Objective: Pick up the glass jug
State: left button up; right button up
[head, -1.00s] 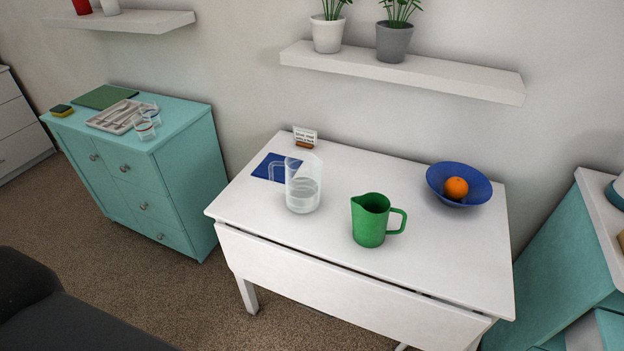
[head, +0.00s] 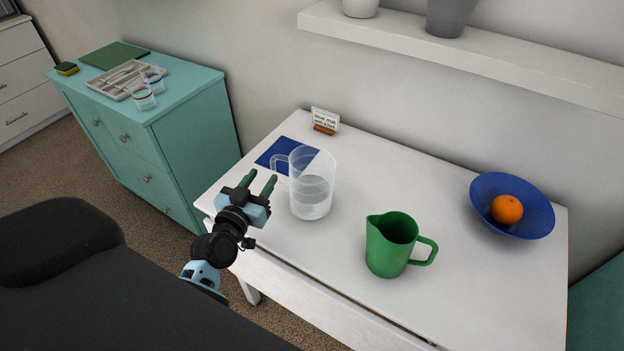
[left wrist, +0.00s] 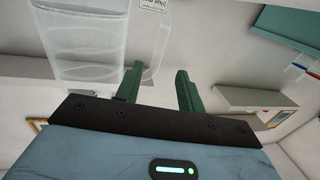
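The clear glass jug (head: 312,190) stands upright on the white table, partly filled with clear liquid, its handle (head: 281,163) toward the left. My left gripper (head: 260,183) is open and empty at the table's left edge, just left of the jug and apart from it in the head view. In the left wrist view the open green fingers (left wrist: 157,88) show with nothing between them. The jug (left wrist: 85,45) is at upper left there, its handle (left wrist: 156,45) beyond the left finger. My right gripper is not in view.
A green jug (head: 391,246) stands to the right on the table. A blue bowl (head: 540,212) holds an orange (head: 506,209). A shelf (head: 480,52) overhangs the back.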

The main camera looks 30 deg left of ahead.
aim_at(272, 166)
pick_arm(q)
jog(key=shift+w+a+r, duration=0.1)
jog(key=shift+w, duration=1.85)
jog(key=shift+w+a+r, duration=0.1)
jog(key=shift+w, duration=1.8)
grip_shut()
jog(key=shift+d, duration=0.1)
jog(key=shift+r, duration=0.25)
